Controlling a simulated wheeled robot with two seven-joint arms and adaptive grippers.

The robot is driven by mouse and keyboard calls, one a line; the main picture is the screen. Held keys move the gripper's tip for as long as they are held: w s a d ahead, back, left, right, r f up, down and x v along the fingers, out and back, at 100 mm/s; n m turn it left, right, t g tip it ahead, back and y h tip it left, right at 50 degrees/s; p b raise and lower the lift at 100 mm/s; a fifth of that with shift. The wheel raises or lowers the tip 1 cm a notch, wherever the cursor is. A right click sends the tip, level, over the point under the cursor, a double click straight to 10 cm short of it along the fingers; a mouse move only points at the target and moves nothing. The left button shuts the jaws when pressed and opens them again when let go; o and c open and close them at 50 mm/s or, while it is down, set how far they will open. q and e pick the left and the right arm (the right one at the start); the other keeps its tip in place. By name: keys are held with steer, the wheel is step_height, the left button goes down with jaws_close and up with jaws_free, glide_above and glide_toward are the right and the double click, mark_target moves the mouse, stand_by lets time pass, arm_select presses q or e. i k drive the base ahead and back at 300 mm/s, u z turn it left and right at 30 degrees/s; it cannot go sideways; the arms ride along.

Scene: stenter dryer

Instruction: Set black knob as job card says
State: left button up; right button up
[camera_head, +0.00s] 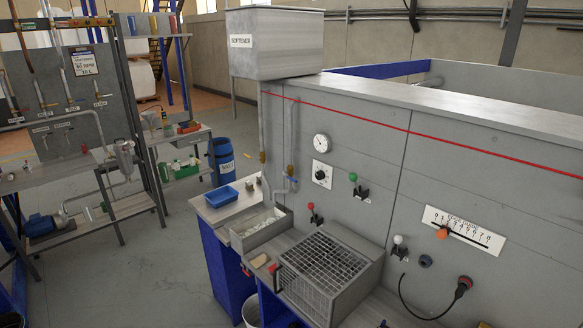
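The black knob (320,174) sits on a square white dial plate on the grey machine wall, below a round white gauge (321,141). Its pointer direction and dial marks are too small to read. A white card (84,63) with dark print hangs on the grey panel at the upper left. It seems to read "60 RPM" and "10 L", but the small print is unclear. Neither of my grippers can be made out in this view.
Levers with red (311,206), green (353,177) and white (398,240) balls stand out from the wall. A slider scale (464,230) and a plugged cable (464,284) are at right. A wire-grid tray (322,262) and blue tray (221,196) are below.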

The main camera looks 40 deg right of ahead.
mark_target(319, 175)
steer(key=z, duration=0.05)
steer(key=i, duration=4)
steer(key=z, duration=3.45)
